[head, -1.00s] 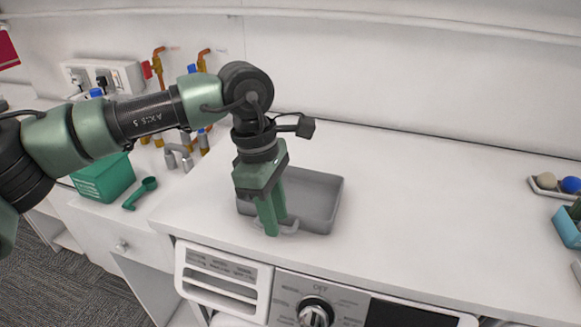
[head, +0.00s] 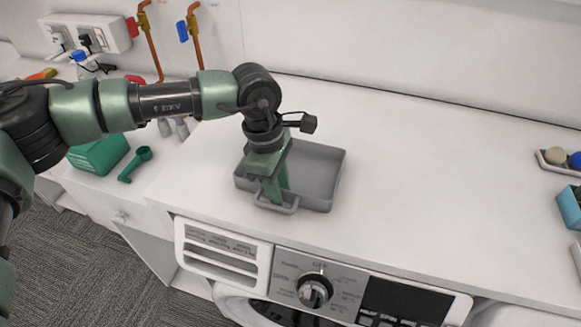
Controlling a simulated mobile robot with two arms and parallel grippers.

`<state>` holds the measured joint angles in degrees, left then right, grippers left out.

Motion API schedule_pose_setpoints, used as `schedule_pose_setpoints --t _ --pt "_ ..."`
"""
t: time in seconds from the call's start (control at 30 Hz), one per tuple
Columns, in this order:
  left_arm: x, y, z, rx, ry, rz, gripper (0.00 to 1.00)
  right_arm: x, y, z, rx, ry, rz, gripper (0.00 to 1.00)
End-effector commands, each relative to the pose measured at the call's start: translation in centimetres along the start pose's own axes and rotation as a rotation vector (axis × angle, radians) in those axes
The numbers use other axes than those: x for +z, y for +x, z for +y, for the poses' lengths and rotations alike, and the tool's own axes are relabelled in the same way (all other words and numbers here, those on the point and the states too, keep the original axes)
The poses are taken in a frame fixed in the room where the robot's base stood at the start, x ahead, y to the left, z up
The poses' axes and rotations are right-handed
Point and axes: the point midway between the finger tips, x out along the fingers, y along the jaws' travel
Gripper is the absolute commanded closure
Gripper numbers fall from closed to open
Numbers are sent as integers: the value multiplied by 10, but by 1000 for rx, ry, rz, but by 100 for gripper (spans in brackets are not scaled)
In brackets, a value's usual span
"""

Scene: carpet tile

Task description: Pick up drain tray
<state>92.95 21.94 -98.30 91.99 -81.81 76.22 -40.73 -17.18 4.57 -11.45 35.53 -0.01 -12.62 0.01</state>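The drain tray (head: 318,185) is a shallow grey rectangular tray with raised walls. It lies on the white worktop near its front edge, with a small loop handle (head: 290,209) at its front left. My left gripper (head: 277,192) reaches down over the tray's front left side, its green fingers at the handle. The fingertips are partly hidden by the handle, and I cannot tell whether they are closed on it. The gripper and wrist hide part of the tray's left side. My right gripper is not in view.
A washing machine front with a dial (head: 314,291) is below the worktop. A green basket (head: 100,154) and a green scoop (head: 135,164) lie left. A blue container (head: 570,208) and a small tray with balls are far right. The worktop right of the tray is clear.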

Motion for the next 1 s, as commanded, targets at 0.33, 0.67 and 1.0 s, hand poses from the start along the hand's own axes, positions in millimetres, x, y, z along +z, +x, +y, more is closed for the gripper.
schedule_pose_setpoints --t 0.33,0.67,1.0 --pt "0 2 0 2 0 0 100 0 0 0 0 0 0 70" --pt "0 1 0 2 0 0 100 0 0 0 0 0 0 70" --pt "0 1 0 2 0 -1 100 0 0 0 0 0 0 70"
